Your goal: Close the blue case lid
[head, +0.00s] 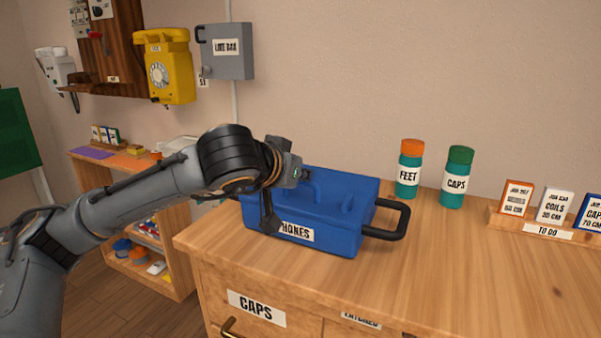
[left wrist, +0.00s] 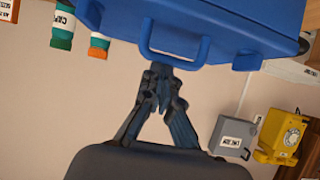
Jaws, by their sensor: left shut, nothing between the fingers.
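The blue case (head: 345,215), labelled HONES, sits on the wooden cabinet top. Its blue lid (head: 335,186) lies down over it, with a raised blue handle on top; I cannot tell whether it is fully flush. A black carry handle (head: 398,222) sticks out at its right end. My left gripper (head: 269,224) points down at the case's front left part and covers some of the label. In the left wrist view, my left gripper (left wrist: 161,78) is shut and empty, its tips close by the blue handle (left wrist: 172,62); contact is unclear. My right gripper is not in view.
Orange-capped (head: 408,172) and green-capped (head: 457,180) bottles stand right of the case. A card rack (head: 545,231) is further right. A yellow phone (head: 164,68) and grey box (head: 227,50) hang on the wall. The front right of the top is clear.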

